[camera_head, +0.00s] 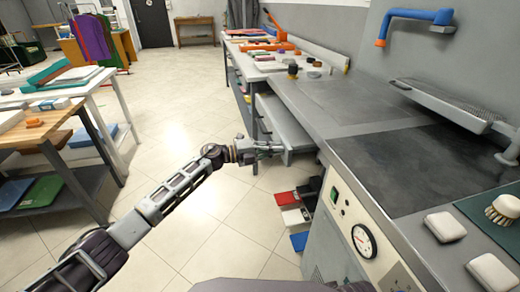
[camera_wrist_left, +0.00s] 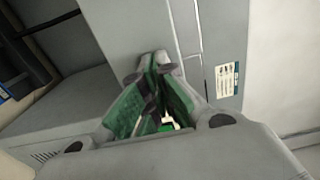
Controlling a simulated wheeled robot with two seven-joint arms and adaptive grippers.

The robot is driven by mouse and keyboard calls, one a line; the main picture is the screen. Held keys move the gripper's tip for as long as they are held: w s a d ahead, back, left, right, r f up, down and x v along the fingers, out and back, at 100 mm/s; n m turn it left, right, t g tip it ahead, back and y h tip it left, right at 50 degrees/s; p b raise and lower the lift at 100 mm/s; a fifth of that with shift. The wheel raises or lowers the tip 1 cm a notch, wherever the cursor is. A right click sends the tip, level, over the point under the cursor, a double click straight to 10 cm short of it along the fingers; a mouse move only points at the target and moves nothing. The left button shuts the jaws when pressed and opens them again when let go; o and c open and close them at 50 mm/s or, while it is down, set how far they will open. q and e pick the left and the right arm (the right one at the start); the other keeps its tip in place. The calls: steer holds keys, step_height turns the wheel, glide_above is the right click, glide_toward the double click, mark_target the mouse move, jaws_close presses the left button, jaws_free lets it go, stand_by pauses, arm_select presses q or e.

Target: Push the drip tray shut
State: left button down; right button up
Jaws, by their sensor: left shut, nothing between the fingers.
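The drip tray (camera_head: 284,124) is a grey tray or drawer that sticks out to the left from under the far part of the grey worktop in the head view. My left gripper (camera_head: 277,148) is at its near side, low and close to its front. I cannot tell whether they touch. In the left wrist view, the fingers of my left gripper (camera_wrist_left: 158,62) are shut with nothing between them, their tips close to a grey panel. I cannot tell for sure whether that panel is the tray. My right gripper is out of view.
A grey worktop (camera_head: 350,115) with a pressure gauge (camera_head: 364,241) on its front runs along the right. Red, white and blue items (camera_head: 290,208) lie low beside it. A wooden-topped table (camera_head: 40,132) stands at left. The tiled floor (camera_head: 180,115) between is clear.

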mark_target(303, 143)
arm_select(q)
steer(key=x, duration=0.9)
steer(key=shift+d+b, duration=0.35)
steer(key=shift+w+d, duration=0.25)
steer(key=shift+d, duration=0.3)
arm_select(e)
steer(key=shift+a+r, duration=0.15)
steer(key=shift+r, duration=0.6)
arm_select(q)
steer(key=shift+r, duration=0.1)
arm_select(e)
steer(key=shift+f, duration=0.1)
arm_select(q)
steer(key=shift+a, duration=0.1)
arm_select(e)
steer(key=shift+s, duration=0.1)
